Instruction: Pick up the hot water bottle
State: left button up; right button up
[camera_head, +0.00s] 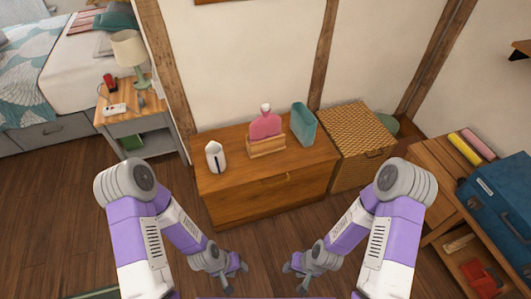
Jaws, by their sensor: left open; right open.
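The hot water bottle (265,123) is pink with a pale stopper and stands upright in a small wooden holder (267,147) on top of the low wooden chest (230,182). My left gripper (236,279) is open and empty, low in front of the chest. My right gripper (295,279) is open and empty, also low in front, a little to the right. Both grippers are well apart from the bottle.
A white device (215,156) stands left of the bottle and a teal upright object (303,124) right of it. A wicker hamper (356,145) adjoins the chest. A nightstand (137,125) with lamp (131,52) is at left, a blue case (499,200) at right.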

aim_at(268, 125)
jog(key=z, duration=0.3)
jog(key=k, duration=0.25)
jog(key=u, duration=1.45)
jog(key=i, duration=1.4)
jog(key=z, duration=0.65)
jog(key=i, duration=0.5)
jog(key=z, duration=0.05)
